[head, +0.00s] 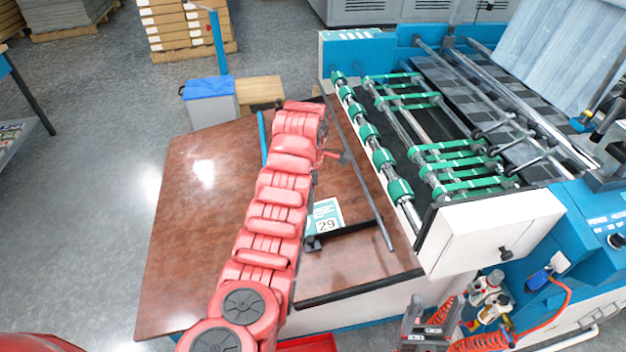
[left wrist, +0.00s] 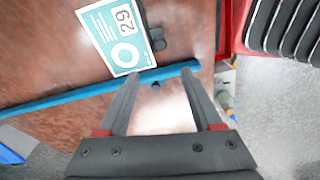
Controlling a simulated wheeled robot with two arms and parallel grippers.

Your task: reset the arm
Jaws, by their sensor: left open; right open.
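My right gripper (head: 432,302) is at the bottom right of the head view, in front of the machine, open and empty.
A card marked 29 (head: 326,216) lies on the table beside a black bracket (head: 345,233). The machine with green rollers (head: 372,130) borders the table on the right. A red container (head: 308,344) is at the bottom.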

